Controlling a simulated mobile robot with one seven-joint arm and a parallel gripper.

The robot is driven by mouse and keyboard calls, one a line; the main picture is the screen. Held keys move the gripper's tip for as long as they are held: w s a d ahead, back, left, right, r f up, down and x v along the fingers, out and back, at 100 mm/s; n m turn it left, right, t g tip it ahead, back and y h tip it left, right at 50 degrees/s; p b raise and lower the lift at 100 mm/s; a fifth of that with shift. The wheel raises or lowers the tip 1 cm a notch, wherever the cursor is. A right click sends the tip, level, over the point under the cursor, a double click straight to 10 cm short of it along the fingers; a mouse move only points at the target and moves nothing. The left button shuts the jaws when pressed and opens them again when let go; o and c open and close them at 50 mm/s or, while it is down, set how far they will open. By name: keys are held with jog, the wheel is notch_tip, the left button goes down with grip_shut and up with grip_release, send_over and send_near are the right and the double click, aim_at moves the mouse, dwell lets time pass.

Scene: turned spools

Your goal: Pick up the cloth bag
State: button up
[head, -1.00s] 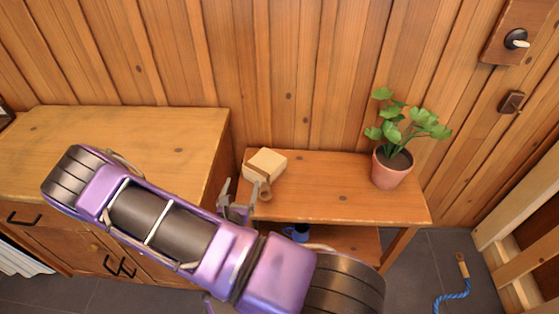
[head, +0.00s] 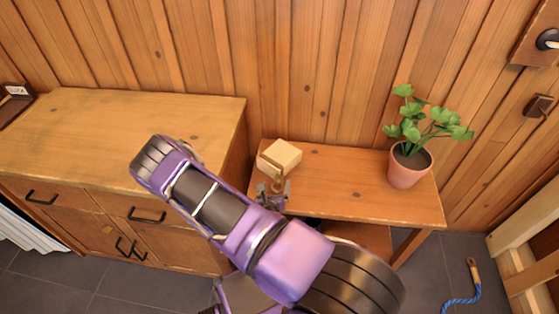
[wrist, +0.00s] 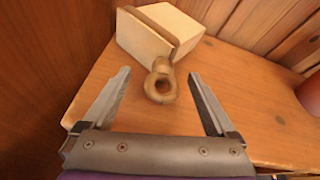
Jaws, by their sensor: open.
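No thing in view is plainly a cloth bag. A small brown piece with a round hole (wrist: 160,88) lies on the small wooden table, against a cream block (wrist: 150,38) with a brown strip along its near edge. I cannot tell whether either is the bag. In the head view the cream block (head: 281,155) sits near the table's left end, the brown piece just in front and partly hidden by my gripper (head: 272,190). In the wrist view my gripper (wrist: 160,74) is open and empty, its fingertips on either side of the brown piece, with gaps at both sides.
A potted plant (head: 408,170) stands at the right end of the table (head: 350,190). A taller wooden cabinet (head: 110,125) stands close on the left, and the plank wall is behind. The table's middle is clear. A blue rope (head: 462,302) lies on the floor at right.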

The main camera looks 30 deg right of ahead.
aim_at(277, 179)
jog(key=shift+x, duration=2.7)
jog(key=shift+r, duration=0.15)
grip_shut()
